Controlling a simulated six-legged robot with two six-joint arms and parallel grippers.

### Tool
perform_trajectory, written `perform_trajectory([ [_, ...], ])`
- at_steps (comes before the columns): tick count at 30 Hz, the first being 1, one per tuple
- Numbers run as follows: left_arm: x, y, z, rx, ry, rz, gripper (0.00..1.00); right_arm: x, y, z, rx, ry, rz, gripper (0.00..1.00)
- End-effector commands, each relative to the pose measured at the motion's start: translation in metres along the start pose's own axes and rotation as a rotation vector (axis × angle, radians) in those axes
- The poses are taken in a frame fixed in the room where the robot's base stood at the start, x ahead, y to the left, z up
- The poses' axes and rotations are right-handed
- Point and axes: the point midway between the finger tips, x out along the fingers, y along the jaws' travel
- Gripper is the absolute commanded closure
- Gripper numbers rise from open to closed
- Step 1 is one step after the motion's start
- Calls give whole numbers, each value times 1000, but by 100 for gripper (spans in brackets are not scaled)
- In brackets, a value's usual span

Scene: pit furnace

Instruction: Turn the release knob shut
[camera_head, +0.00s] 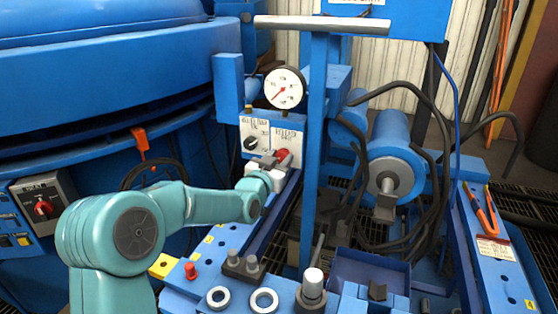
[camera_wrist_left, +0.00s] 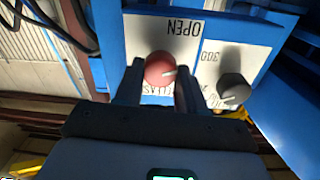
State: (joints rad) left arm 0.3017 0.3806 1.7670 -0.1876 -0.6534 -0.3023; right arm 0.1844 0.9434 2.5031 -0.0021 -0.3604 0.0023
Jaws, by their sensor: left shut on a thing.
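The red release knob (camera_head: 283,154) sits on the right side of a small white panel (camera_head: 268,133) below a dial gauge. My left gripper (camera_head: 272,160) reaches it from the front. In the left wrist view the red knob (camera_wrist_left: 159,66) lies between the two dark fingers of my left gripper (camera_wrist_left: 157,78), which is shut on it. The word OPEN (camera_wrist_left: 183,27) appears upside down there above the knob. My right gripper is not in view.
A black knob (camera_head: 250,143) is left of the red one; it also shows in the wrist view (camera_wrist_left: 233,88). The gauge (camera_head: 285,88) is above. A blue post (camera_head: 315,150) with a grey crossbar (camera_head: 322,25) stands close on the right. Rings (camera_head: 264,300) and fittings lie in front.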

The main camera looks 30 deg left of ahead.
Motion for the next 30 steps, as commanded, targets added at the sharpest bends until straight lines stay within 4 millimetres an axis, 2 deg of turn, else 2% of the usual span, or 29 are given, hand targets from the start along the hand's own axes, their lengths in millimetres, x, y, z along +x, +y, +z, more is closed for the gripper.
perform_trajectory([
  [8, 0, 0, 2, 136, -4, 1, 91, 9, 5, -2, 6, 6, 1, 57],
  [19, 0, 1, 1, 474, -16, 2, 91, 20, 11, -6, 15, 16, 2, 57],
  [30, 0, 1, 0, 825, -30, 3, 91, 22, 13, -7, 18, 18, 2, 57],
])
